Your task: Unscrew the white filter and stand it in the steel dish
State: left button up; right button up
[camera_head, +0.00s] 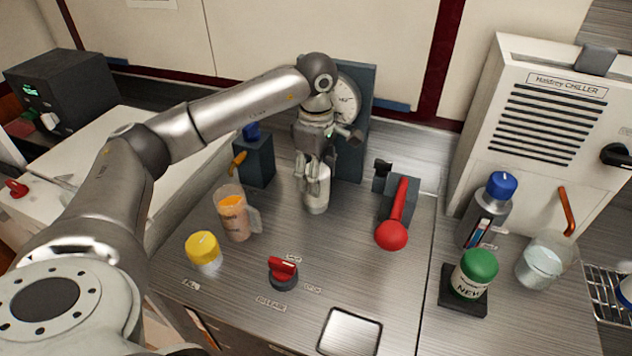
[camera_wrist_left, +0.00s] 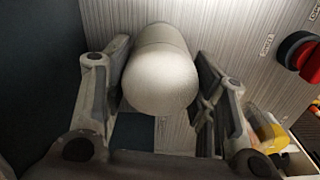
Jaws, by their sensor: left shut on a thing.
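The white filter (camera_head: 316,204) is a pale cylinder below my left gripper (camera_head: 316,176) in the head view, in front of a dark panel with a gauge. In the left wrist view the filter (camera_wrist_left: 160,78) sits between the two fingers of the left gripper (camera_wrist_left: 158,95), which is shut on it. Its rounded end faces the camera. The gripper hides its upper part in the head view, so I cannot tell whether it is still threaded on. The steel dish (camera_head: 349,333) is a shallow square tray at the front of the bench, empty. My right gripper is not in view.
A red-ball lever (camera_head: 392,233) stands right of the filter. A red knob (camera_head: 283,272), an orange-filled jug (camera_head: 235,215) and a yellow-capped jar (camera_head: 204,250) stand in front and left. A green-lidded jar (camera_head: 473,272) on a black pad is at right.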

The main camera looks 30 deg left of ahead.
pick_arm(q)
jog(key=shift+r, duration=0.15)
jog(key=shift+r+p, duration=1.75)
jog(key=shift+r, duration=0.65)
